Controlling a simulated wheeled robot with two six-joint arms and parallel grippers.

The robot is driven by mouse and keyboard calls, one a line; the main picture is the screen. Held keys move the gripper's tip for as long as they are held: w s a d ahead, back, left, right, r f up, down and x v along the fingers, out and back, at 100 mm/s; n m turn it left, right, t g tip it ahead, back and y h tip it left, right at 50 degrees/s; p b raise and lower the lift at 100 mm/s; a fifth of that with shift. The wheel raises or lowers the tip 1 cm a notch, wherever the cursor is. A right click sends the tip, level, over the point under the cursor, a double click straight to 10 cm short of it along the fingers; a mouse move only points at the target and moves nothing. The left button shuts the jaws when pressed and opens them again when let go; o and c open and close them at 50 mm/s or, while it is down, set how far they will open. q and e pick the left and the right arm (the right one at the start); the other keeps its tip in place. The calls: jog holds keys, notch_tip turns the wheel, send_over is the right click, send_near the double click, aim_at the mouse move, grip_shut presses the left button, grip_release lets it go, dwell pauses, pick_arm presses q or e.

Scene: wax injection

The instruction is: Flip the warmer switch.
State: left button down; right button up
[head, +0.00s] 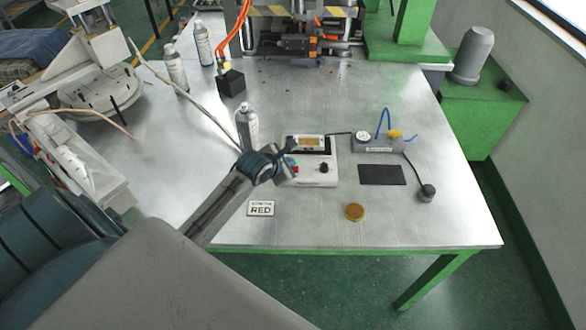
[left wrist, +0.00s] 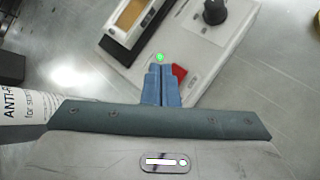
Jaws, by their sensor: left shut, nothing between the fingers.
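The warmer (head: 322,176) is a white box with a dark-framed tray on its back part and a black knob on its front part. It also shows in the left wrist view (left wrist: 205,62). A red switch (left wrist: 179,71) and a lit green lamp (left wrist: 160,57) sit on its top near one edge. My left gripper (head: 288,170) is shut and empty at the warmer's left side. In the left wrist view its fingertips (left wrist: 160,68) are right beside the switch and partly hide it. I cannot tell whether they touch it. My right gripper is not in view.
A spray can (head: 247,128) stands close behind my left gripper. A sign reading RED (head: 261,208) and a gold disc (head: 355,212) lie in front. A grey box (head: 378,144) with a blue wire and a dark mat (head: 382,175) are on the right. The front right tabletop is clear.

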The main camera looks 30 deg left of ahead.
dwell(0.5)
pick_arm(q)
jog(key=shift+f+p, duration=0.3)
jog(key=shift+p, duration=0.1)
jog(key=shift+f, duration=0.1)
jog(key=shift+d+f, duration=0.15)
jog(key=shift+f, duration=0.15)
dwell(0.5)
jog(key=shift+a+r+p, duration=0.25)
jog(key=shift+r+p, duration=0.35)
jog(key=shift+p, duration=0.6)
